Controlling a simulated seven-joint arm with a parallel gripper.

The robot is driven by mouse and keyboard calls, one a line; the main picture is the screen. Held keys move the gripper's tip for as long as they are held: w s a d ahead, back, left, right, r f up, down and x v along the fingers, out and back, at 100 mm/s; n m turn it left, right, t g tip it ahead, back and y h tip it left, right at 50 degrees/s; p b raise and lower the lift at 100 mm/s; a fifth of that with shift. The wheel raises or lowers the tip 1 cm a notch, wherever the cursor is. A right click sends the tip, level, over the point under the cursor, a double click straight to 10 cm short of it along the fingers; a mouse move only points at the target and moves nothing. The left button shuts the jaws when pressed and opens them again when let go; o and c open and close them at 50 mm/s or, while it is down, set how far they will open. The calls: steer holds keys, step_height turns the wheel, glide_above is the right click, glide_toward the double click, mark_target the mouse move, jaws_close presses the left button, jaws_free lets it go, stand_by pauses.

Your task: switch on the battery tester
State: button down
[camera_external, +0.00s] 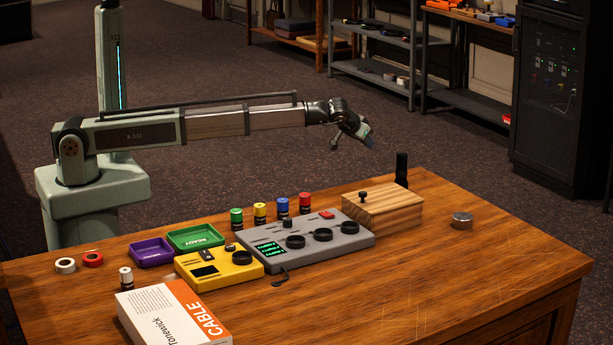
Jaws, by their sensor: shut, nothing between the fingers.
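A yellow box-shaped device (222,272) sits on the wooden desk at front left. It has a dark display (205,271), a small black part on its top and a dark round part near its right end. It looks like the battery tester, though I cannot read a label. A grey console (335,244) stands close to its right, with a lit green display (270,252), several dark round parts and a red button (327,215). My gripper (368,140) is shut and empty, in the air well above the desk's far side, apart from both devices.
Green, yellow, blue and red capped cylinders (282,208) stand behind the console. A wooden box (384,209) with a black knob is to its right. Purple (152,252) and green trays (196,238) lie at left; a cable box (175,313) is in front. The desk's right front is clear.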

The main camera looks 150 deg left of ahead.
steer(key=w+d+r+t+h, duration=0.15)
steer(key=w+d+r, duration=0.25)
steer(key=w+d, duration=1.25)
steer(key=w+d+r+t+h, duration=0.1)
steer(key=w+d+r+h, duration=0.25)
steer(key=w+d, duration=1.3)
step_height(320, 180, up, 6)
steer(key=m+g+h, duration=0.1)
steer(key=m+h, duration=0.1)
steer(key=h, duration=0.2)
glide_above(204, 251)
steer(key=w, duration=0.2)
steer(key=f, duration=0.4)
steer(key=s+f, duration=0.1)
steer(key=f, duration=0.9)
steer(key=shift+s, duration=0.35)
